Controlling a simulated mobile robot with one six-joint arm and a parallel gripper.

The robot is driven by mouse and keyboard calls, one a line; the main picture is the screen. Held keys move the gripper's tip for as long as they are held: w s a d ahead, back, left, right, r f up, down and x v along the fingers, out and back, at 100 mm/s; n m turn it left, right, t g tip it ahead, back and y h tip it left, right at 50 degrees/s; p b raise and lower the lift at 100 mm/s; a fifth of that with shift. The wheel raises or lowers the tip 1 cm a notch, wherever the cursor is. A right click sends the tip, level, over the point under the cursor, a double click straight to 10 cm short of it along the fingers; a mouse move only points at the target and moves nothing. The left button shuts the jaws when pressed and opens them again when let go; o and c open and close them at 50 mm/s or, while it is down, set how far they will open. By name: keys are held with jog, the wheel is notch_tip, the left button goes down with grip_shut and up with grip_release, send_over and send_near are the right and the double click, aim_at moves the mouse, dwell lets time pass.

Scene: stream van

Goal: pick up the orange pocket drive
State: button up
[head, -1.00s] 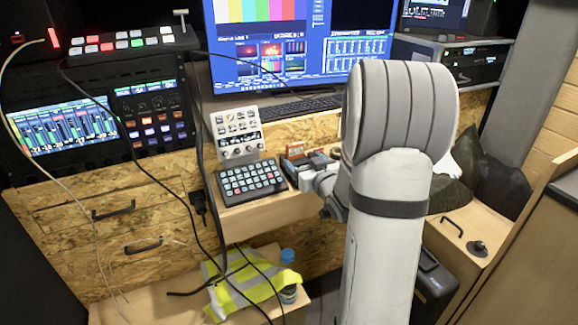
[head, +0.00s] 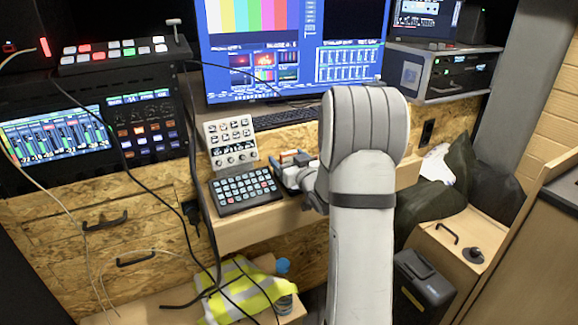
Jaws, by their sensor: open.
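I cannot make out the orange pocket drive. My own arm covers part of the wooden desk (head: 232,236), and small items beside it are too small to tell apart. My gripper (head: 291,174) is partly visible at the left of my arm, low over the desk to the right of the black keypad (head: 245,190). It is open, and its fingertips are hard to see. A small cluster of red, white and blue items (head: 290,157) lies just behind it, and I cannot tell whether they touch.
A white button panel (head: 230,143) stands behind the keypad. A black keyboard (head: 285,119) lies below the big monitor (head: 290,50). Dark cables hang at the left. A yellow vest (head: 243,290) and a bottle (head: 283,268) are on the lower bench. A black case (head: 422,285) stands at right.

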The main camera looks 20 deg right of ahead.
jog(key=c, duration=1.1)
